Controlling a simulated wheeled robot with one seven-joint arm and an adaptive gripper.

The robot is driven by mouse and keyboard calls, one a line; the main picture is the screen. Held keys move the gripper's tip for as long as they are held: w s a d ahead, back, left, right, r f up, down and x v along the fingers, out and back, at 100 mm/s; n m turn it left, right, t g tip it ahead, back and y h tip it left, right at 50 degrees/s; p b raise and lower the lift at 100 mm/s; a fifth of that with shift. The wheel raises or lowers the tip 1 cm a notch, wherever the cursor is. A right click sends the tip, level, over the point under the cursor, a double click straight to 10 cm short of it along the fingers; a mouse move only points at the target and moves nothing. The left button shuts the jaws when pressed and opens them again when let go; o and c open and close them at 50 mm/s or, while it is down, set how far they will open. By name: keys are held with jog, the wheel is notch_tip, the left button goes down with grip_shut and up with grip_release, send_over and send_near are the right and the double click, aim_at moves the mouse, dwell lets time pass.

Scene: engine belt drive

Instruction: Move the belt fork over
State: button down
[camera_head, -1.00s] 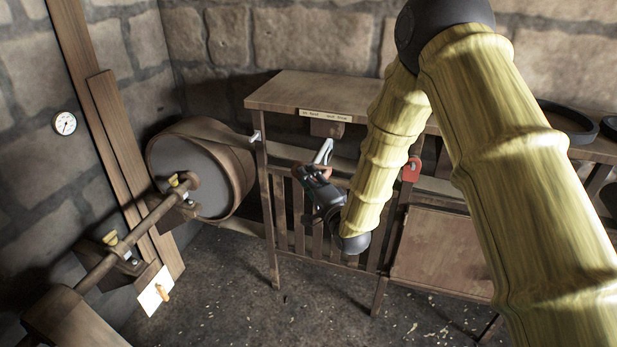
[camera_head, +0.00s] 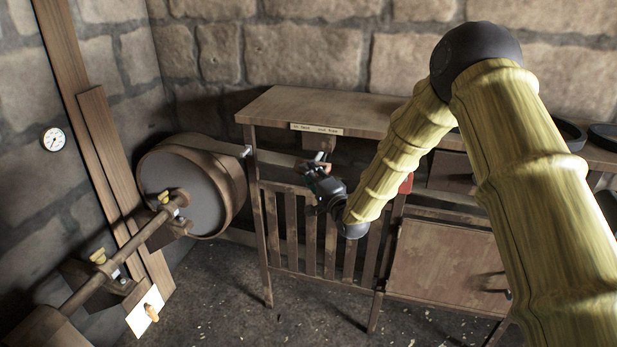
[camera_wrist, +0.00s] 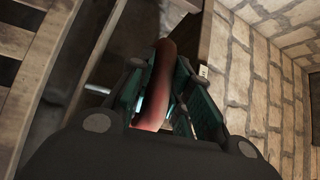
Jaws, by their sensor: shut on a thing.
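My gripper (camera_head: 317,170) is in front of the slatted guard, below the label on the bench edge. In the wrist view its fingers (camera_wrist: 168,95) are closed around a curved reddish-brown handle (camera_wrist: 162,72), which I take to be the belt fork's grip. In the head view a bit of this handle (camera_head: 308,168) and a short pale rod (camera_head: 320,156) show at the fingertips. The rest of the fork is hidden by my gripper and arm. A large drum pulley (camera_head: 190,187) with a brown rim stands to the left.
A wooden bench (camera_head: 340,108) with a paper label (camera_head: 316,129) stands behind my gripper. The slatted guard (camera_head: 310,235) is below it. A red part (camera_head: 406,184) is partly behind my arm. A shaft (camera_head: 130,250) lies at the left.

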jog(key=shift+w+d+r, duration=0.1)
jog(key=shift+w+r, duration=0.05)
jog(key=c, duration=1.7)
grip_release()
jog(key=o, duration=0.4)
jog(key=shift+w, duration=0.1)
jog(key=v, duration=1.2)
